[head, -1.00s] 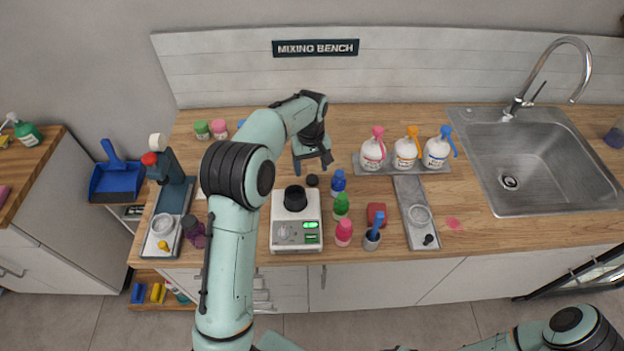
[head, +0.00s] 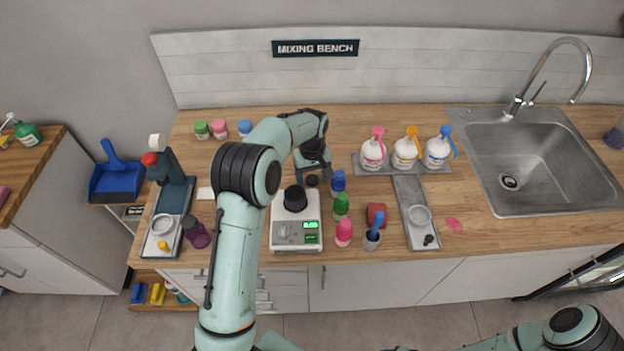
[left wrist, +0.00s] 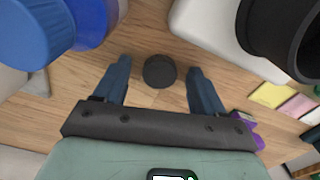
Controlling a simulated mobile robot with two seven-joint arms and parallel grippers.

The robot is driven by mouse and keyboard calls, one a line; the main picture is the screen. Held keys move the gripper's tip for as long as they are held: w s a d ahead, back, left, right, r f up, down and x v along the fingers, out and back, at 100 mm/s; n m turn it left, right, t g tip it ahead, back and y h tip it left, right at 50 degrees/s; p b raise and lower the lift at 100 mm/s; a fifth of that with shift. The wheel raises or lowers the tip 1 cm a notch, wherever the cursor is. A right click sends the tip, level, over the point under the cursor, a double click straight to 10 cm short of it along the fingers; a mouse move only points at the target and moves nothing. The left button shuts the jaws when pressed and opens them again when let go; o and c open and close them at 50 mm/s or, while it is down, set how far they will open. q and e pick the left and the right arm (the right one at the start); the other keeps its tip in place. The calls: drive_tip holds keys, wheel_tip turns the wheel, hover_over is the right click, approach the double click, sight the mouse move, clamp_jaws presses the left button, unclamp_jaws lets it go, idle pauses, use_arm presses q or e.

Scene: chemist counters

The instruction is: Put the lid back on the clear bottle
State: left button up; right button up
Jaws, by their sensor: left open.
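A small round black lid (head: 312,181) lies flat on the wooden counter, behind the white scale. My left gripper (head: 314,174) is just above and behind it, pointing down, open and empty. In the left wrist view the lid (left wrist: 159,71) lies between the lines of the two blue-grey fingers (left wrist: 159,80), with a gap on each side. I cannot make out for sure which container is the clear bottle. My right gripper is out of view.
A black cup (head: 295,198) stands on the scale (head: 296,236), close to the lid. A blue bottle (head: 338,181) stands close on the right, with green (head: 341,206) and pink (head: 344,233) bottles in front. White pump bottles (head: 404,153) stand at the back right.

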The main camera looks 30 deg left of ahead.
sight(312, 180)
use_arm(q)
drive_tip(key=c, duration=1.1)
drive_tip(key=shift+r, duration=0.1)
wheel_tip(312, 180, up, 20)
drive_tip(key=shift+f, duration=0.1)
